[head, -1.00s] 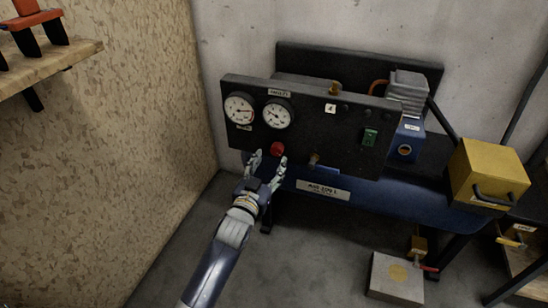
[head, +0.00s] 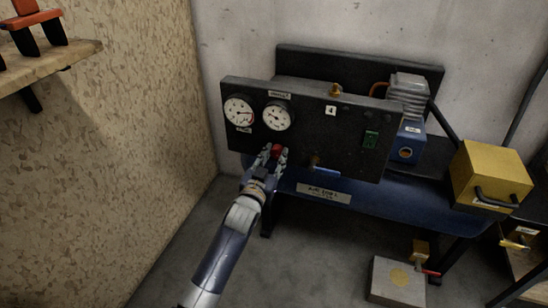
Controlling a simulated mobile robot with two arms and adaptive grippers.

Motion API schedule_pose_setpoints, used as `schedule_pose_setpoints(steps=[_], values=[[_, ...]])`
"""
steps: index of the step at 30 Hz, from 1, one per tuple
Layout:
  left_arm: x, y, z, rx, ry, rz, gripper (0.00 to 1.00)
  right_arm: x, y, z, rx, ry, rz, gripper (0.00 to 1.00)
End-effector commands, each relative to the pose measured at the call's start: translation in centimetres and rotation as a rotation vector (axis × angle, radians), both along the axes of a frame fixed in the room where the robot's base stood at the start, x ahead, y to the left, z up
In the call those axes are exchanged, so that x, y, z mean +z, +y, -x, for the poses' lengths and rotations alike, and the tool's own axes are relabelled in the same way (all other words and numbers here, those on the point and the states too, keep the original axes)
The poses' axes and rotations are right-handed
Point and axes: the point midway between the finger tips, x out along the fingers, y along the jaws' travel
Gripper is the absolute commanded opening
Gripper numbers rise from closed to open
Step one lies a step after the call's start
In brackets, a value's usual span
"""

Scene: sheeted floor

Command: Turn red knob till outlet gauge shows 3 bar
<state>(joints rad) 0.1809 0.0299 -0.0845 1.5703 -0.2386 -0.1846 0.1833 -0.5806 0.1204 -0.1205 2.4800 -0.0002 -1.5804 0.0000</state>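The red knob (head: 277,149) is on the lower left of an upright black panel (head: 335,155). Two round white gauges sit above it, a left gauge (head: 239,111) and a right gauge (head: 277,116). Their small labels and scales are too fine to read, so I cannot tell which is the outlet gauge or its value. My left gripper (head: 275,152) reaches up from below, with a finger on each side of the red knob, and looks closed on it. The fingers partly cover the knob's sides. My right gripper is not in view.
A brass valve with a blue lever (head: 327,172) sticks out right of the knob. A blue tank (head: 400,200) lies below the panel. A yellow box (head: 490,178) stands at the right. A chipboard wall (head: 120,150) closes the left side.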

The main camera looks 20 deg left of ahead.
Motion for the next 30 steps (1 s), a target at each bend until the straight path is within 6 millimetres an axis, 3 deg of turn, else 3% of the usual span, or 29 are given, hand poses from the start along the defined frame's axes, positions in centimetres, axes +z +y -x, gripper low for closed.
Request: schedule_pose_setpoints(steps=[10, 20, 21, 23, 30], values=[[0.2, 0.0, 0.0, 0.000, -0.003, -0.133, 0.07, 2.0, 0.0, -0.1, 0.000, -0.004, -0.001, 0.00], [0.0, 0.0, 0.0, 0.000, -0.005, -0.157, 0.07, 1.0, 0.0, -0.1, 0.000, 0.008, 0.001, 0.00], [0.0, 0.0, 0.0, 0.000, -0.005, -0.157, 0.37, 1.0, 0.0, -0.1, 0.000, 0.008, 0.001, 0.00], [0.0, 0.0, 0.0, 0.000, -0.005, -0.157, 0.51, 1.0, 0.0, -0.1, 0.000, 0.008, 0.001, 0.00], [0.0, 0.0, 0.0, 0.000, -0.005, -0.157, 0.51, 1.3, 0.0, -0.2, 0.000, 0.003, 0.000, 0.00]])
